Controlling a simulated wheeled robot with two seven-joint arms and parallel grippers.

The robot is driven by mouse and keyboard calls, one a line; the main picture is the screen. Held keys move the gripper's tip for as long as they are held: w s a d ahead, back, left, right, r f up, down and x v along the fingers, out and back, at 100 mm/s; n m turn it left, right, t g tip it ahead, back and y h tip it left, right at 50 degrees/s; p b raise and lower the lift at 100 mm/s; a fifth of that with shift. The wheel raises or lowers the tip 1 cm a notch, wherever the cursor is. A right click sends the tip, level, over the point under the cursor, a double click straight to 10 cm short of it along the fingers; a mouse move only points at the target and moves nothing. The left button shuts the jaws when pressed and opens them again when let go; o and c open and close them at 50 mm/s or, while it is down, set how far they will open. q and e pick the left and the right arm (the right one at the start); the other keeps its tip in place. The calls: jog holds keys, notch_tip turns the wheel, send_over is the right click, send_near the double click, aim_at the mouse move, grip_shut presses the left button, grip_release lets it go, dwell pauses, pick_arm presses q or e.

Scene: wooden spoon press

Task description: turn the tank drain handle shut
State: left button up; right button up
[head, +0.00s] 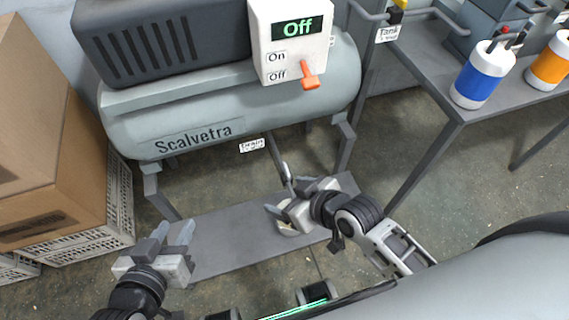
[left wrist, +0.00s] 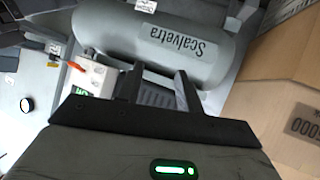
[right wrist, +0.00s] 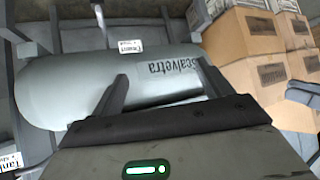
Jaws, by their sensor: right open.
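The grey tank (head: 230,110), marked "Scalvetra", stands on legs. A "Drain" label (head: 252,145) hangs below it, beside a thin dark drain pipe (head: 272,150) that runs down from the tank's underside. The label also shows in the right wrist view (right wrist: 130,46). My right gripper (head: 282,192) is open at the pipe's lower end in the head view and covers that area. I cannot make out the drain handle or tell whether the gripper touches it. My left gripper (head: 173,232) is open and empty, low in front of the tank's left leg.
A control box (head: 290,45) reading "Off", with an orange lever (head: 310,76), sits on the tank. Cardboard boxes (head: 60,190) on crates stand at the left. A bench (head: 450,95) with blue and orange containers is at the right. A grey plate (head: 220,240) lies beneath the tank.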

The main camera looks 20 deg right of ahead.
jog(key=w+f+n+g+b, duration=0.3)
jog(key=w+f+n+b, duration=0.3)
jog(key=f, duration=0.3)
pick_arm(q)
jog(key=d+f+t+h+b, duration=0.2)
jog(key=d+f+h+b, duration=0.25)
jog(key=f+b, duration=0.7)
pick_arm(e)
jog(key=n+g+b, duration=0.2)
jog(key=n+g, duration=0.4)
jog(key=n, duration=0.1)
send_near(287, 169)
jog(key=shift+h, duration=0.4)
jog(key=b+x, duration=0.4)
jog(key=x, duration=0.1)
jog(key=b+x, duration=0.2)
jog(key=x, duration=0.1)
jog(key=shift+s+a, duration=0.1)
jog(key=shift+a, duration=0.2)
jog(key=shift+a+f, duration=0.15)
jog(key=shift+f, duration=0.1)
pick_arm(q)
notch_tip(287, 169, up, 8)
jog(key=w+m+t+h, duration=0.1)
jog(key=w+t, duration=0.1)
jog(key=t, duration=0.2)
jog(key=shift+w+d+m+h, duration=0.3)
jog(key=shift+w+d+h, duration=0.05)
